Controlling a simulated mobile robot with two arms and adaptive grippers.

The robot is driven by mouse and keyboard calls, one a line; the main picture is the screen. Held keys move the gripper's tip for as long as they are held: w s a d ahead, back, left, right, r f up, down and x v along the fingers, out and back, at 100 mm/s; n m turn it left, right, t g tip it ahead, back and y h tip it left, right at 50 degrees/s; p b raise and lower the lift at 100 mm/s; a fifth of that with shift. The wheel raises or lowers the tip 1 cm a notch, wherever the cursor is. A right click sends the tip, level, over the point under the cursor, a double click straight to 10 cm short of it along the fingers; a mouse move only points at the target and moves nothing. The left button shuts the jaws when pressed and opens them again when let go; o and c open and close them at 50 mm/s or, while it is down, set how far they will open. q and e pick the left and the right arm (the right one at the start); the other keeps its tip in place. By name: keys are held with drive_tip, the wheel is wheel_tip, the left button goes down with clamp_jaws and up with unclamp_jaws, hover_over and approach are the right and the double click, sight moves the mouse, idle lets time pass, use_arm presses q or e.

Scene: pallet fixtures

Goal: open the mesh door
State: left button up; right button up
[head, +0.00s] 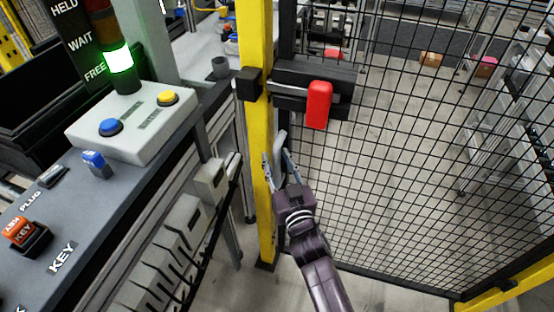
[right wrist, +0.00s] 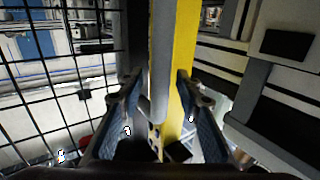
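The black mesh door (head: 400,150) stands to the right of a yellow post (head: 257,120) and looks shut against it. A dark latch box (head: 290,75) with a red handle (head: 319,105) sits high on the door's edge. A grey pull handle (head: 281,141) is below the latch, partly hidden by a finger. My right gripper (head: 277,158) is open just at the pull handle. In the right wrist view the grey handle bar (right wrist: 161,70) runs upright between the spread fingers, with the yellow post (right wrist: 187,40) behind it. My left gripper is not in view.
A grey console (head: 35,190) at left carries a button box (head: 130,125) with blue and yellow buttons, a blue plug (head: 95,160) and an orange key (head: 20,232). The light tower (head: 118,60) glows green beside FREE. Floor behind the mesh is mostly clear.

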clamp_jaws()
drive_tip(key=shift+s, duration=0.15)
